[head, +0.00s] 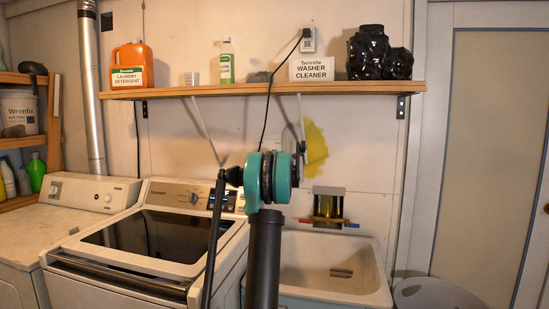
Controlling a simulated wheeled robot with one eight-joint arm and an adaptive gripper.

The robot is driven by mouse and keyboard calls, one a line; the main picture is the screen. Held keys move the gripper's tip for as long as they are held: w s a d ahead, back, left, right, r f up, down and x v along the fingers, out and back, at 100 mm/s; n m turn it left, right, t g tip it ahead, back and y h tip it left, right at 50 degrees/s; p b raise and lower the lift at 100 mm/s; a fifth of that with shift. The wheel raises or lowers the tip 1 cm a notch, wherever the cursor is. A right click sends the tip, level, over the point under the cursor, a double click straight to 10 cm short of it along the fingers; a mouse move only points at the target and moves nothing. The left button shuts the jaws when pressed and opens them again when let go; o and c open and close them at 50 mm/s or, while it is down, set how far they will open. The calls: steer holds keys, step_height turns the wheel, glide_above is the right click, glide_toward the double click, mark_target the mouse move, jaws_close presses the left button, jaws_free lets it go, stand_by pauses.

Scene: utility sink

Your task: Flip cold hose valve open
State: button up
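The valve box (328,207) is on the wall above the back of the utility sink, with a grey frame and a brassy, yellowish inside. A small blue handle (352,225) sticks out at its lower right, which I take as the cold valve. A small red handle (305,221) is at its lower left. Both look roughly level, but they are too small to tell whether the valves are open. My arm, with a teal joint and dark tubes, stands left of the box. I cannot make out my gripper; no fingers show clearly.
The utility sink (335,268) is below the box. A black cord (268,110) hangs from an outlet.

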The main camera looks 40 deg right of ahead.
steer(key=shift+s, duration=0.1)
steer(key=v, duration=1.1)
steer(key=shift+s+a, duration=0.25)
steer(key=shift+s, duration=0.1)
